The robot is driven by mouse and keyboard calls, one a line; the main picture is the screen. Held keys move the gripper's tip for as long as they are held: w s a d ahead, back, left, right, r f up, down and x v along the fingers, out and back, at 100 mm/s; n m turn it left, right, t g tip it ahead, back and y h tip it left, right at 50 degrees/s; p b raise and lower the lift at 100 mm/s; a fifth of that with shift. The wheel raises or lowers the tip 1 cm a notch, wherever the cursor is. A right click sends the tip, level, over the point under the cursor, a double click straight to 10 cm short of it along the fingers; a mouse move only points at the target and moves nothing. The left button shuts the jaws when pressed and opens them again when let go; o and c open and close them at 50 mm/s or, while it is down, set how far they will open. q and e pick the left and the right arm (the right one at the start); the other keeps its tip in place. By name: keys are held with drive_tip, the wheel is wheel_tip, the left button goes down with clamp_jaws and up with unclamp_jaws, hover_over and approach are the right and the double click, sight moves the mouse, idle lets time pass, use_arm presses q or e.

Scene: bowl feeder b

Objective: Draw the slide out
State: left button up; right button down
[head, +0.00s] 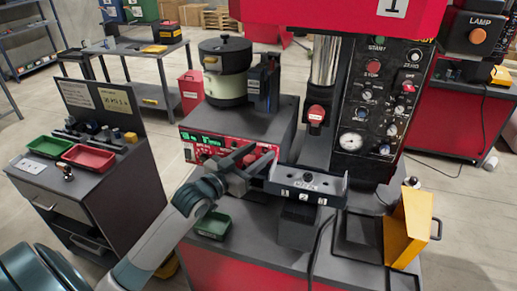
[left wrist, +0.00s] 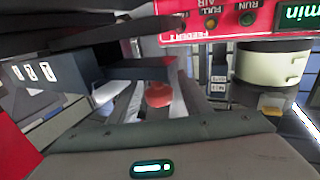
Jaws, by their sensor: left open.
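A dark grey slide (head: 305,192) with small white number labels on its front sits below the press, and a dark round knob stands on it. The labelled dark block also shows at the left of the left wrist view (left wrist: 38,74). My left gripper (head: 262,156) is open, its two dark fingers pointing right towards the slide's left end, in front of the red feeder panel. My right gripper is not in view.
The red-faced feeder controller (head: 205,147) and cream bowl feeder (head: 226,84) stand behind my gripper. The press's red-tipped ram (head: 316,113) is above the slide.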

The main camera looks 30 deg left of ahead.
use_arm(q)
drive_tip(key=shift+w, duration=0.35)
